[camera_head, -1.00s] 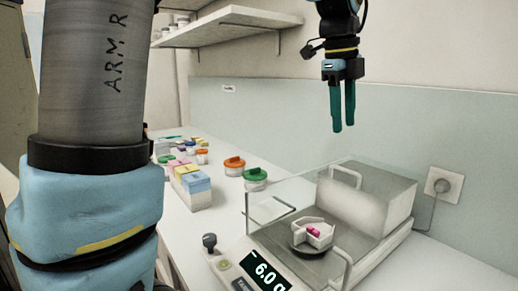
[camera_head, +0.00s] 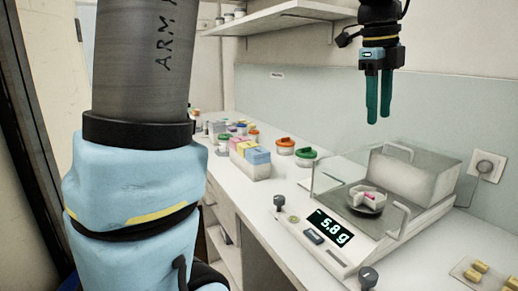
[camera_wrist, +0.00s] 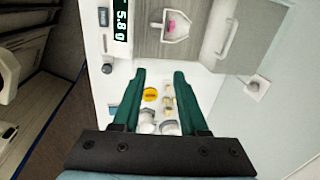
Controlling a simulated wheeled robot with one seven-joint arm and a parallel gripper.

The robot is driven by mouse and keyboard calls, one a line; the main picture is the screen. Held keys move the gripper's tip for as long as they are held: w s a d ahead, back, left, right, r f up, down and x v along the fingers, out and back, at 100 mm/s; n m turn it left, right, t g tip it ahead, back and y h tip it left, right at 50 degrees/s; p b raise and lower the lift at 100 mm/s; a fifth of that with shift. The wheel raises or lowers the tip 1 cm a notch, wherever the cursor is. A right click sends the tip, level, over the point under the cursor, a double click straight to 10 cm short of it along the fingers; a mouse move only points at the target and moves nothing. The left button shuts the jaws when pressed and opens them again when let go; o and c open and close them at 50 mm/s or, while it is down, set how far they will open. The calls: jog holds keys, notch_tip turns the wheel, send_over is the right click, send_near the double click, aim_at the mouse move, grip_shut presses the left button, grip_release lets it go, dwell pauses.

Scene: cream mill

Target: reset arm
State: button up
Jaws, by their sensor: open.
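My gripper (camera_head: 378,97) is in the upper right of the head view, with its two green fingers pointing down above the back of the balance. It is open and empty. In the wrist view my gripper (camera_wrist: 158,76) shows its fingers apart, with nothing between them but distant counter items. The balance (camera_head: 335,251) stands on the counter with its display (camera_head: 331,228) reading 5.8 g. A white weighing boat (camera_head: 366,197) with pink contents sits on its pan. The boat also shows in the wrist view (camera_wrist: 175,35).
Colored boxes (camera_head: 250,158) and jars with a green lid (camera_head: 306,153) and an orange lid (camera_head: 286,143) stand left of the balance. A wall shelf (camera_head: 272,18) is above. A tray with yellow pieces (camera_head: 478,272) lies at the lower right. A wall socket (camera_head: 488,166) is at right.

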jog(key=w+a+f+n+y, duration=0.1)
jog(key=w+a+f+n, duration=0.1)
jog(key=a+f+n, duration=0.45)
jog(key=w+a+f+n, duration=0.3)
jog(key=a+f+n, duration=0.3)
jog(key=a+n, duration=0.15)
jog(key=s+a+f+n, duration=0.3)
jog(key=a+f+n, duration=0.2)
jog(key=a+n, duration=0.2)
jog(key=s+a+f+n, duration=0.3)
jog(key=a+f+n, duration=0.3)
jog(key=a, duration=0.3)
jog(key=shift+s+a+f+n+y, duration=0.3)
jog(key=shift+s+a+n+y, duration=0.1)
jog(key=shift+n, duration=0.5)
